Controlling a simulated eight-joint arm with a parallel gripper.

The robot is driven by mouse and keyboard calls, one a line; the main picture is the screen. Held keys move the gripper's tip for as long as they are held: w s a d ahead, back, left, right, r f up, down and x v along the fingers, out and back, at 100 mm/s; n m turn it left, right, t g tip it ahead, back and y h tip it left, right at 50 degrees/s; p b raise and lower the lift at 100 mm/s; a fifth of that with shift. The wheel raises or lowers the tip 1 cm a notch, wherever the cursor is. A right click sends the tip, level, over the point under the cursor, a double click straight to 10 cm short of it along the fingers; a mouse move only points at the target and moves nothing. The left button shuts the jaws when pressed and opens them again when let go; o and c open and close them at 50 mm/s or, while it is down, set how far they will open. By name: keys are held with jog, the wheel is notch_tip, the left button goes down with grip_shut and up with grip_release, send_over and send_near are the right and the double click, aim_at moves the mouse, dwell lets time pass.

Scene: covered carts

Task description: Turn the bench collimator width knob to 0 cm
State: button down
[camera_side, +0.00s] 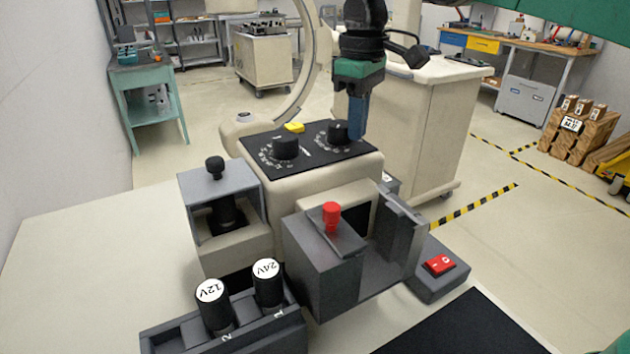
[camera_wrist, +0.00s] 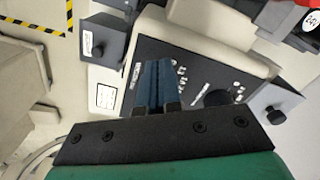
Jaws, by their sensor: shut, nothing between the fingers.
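A black panel (camera_side: 262,152) on top of the cream bench unit carries two black dial knobs with pale scale marks: a left knob (camera_side: 286,147) and a right knob (camera_side: 338,131). Their labels are too small to read, so I cannot tell which one sets the collimator width. My gripper (camera_side: 356,136) points down with its blue fingers together and empty, just right of the right knob. I cannot tell if they touch. In the wrist view my gripper (camera_wrist: 158,64) covers part of the panel (camera_wrist: 188,55). One knob (camera_wrist: 217,98) shows right of the fingers; the other seems hidden.
A yellow piece (camera_side: 294,127) sits at the panel's back edge. A grey box with a black knob (camera_side: 214,168), a red knob (camera_side: 331,216) on a grey block, a red rocker switch (camera_side: 439,264) and jars marked 12V (camera_side: 212,306) and 24V (camera_side: 268,284) stand around the unit.

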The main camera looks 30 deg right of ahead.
jog(key=shift+w, duration=0.2)
dwell(0.3)
jog(key=shift+w+d, duration=0.4)
jog(key=shift+d, duration=0.25)
dwell(0.4)
jog(key=shift+s+d, duration=0.25)
notch_tip(320, 180, up, 6)
dwell(0.3)
jog(key=shift+d, duration=0.1)
jog(key=s+d+f+m+t, duration=0.2)
jog(key=s+f+m+t, duration=0.1)
jog(key=s+f, duration=0.3)
jog(key=s+d+f+m+t, duration=0.3)
jog(key=s+f, duration=0.3)
jog(key=f, duration=0.3)
jog(key=shift+d+f+t, duration=0.15)
jog(key=shift+t, duration=0.45)
